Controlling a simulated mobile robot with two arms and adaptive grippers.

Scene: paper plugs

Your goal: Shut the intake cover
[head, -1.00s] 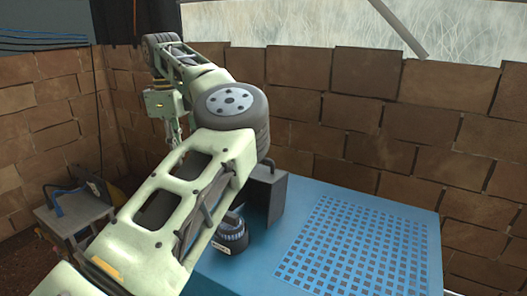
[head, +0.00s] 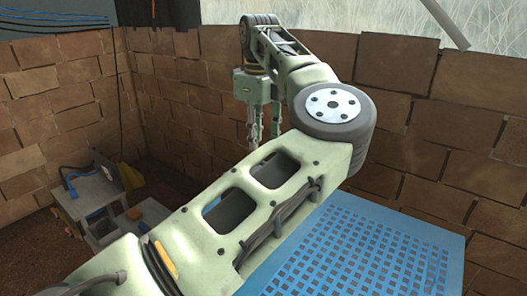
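My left gripper (head: 263,135) hangs from the end of my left arm, fingers pointing down, in front of the brick wall. Its two fingers look apart with nothing between them. My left arm crosses the middle of the head view and covers much of the blue unit (head: 375,245), whose top has a grid of square holes. I cannot make out the intake cover for certain; the part of the blue unit behind my arm is hidden. My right gripper is not in view.
A brick wall (head: 405,120) runs behind the blue unit and round to the left. A small grey bench (head: 95,195) with blue and yellow items stands at the left. The holed top of the blue unit is clear at the right.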

